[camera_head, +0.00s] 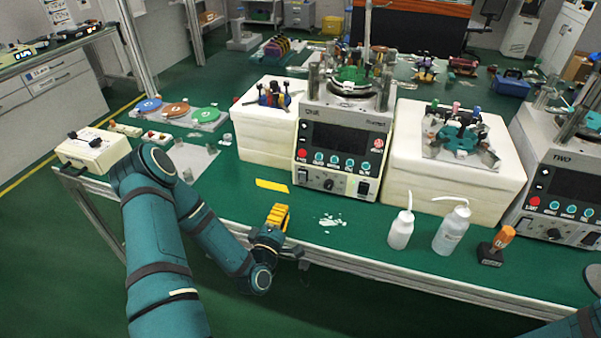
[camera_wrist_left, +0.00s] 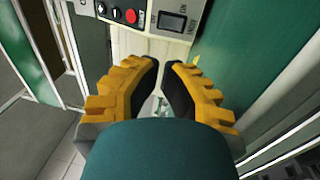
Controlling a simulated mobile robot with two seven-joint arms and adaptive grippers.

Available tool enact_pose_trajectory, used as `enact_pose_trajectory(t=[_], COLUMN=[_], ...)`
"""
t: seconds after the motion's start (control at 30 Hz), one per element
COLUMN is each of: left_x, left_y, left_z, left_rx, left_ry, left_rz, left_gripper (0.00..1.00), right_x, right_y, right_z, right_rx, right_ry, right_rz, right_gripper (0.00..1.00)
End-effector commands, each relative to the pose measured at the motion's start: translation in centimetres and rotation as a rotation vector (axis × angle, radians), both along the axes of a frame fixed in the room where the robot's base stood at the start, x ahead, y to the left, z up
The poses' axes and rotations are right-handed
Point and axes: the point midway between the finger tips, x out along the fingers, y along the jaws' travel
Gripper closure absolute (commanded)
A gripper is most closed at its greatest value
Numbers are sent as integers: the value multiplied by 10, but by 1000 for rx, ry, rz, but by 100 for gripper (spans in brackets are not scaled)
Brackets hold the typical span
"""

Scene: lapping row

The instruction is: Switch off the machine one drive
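Machine one (camera_head: 337,150) stands mid-bench. Its front panel has a dark display, teal buttons and a knob (camera_head: 329,185). A red button (camera_head: 302,168) is at lower left, with a dark switch (camera_head: 302,179) below it. Another dark switch (camera_head: 362,188) is at lower right. My left gripper (camera_head: 279,213) is in front of the panel near the bench's front edge, apart from it and empty. In the left wrist view its yellow fingertips (camera_wrist_left: 160,63) nearly meet. Beyond them show a red button (camera_wrist_left: 131,16) and a dark switch (camera_wrist_left: 172,21) marked ON. My right gripper is out of view.
A yellow strip (camera_head: 272,185) and white flakes (camera_head: 331,221) lie before the machine. Two white bottles (camera_head: 400,230) (camera_head: 451,229) and an orange-handled tool (camera_head: 497,246) stand to the right. White blocks (camera_head: 262,140) (camera_head: 452,175) flank the machine. Machine two (camera_head: 566,185) is at far right.

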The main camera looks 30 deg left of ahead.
Motion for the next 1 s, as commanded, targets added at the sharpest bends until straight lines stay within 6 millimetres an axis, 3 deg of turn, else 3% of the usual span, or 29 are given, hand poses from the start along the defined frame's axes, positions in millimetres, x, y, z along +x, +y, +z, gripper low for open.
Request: enact_pose_trajectory(t=[0.3, 0.47, 1.0], left_x=[1, 13, 109], left_y=[0, 2, 25], left_z=[0, 2, 14], left_rx=[1, 4, 4], left_ry=[-1, -3, -2], left_rz=[-1, -3, -2], left_gripper=[100, 100, 100], right_x=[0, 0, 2], right_y=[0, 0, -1], right_z=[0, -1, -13], right_rx=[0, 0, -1], right_ry=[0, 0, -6], right_rz=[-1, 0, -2], right_gripper=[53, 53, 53])
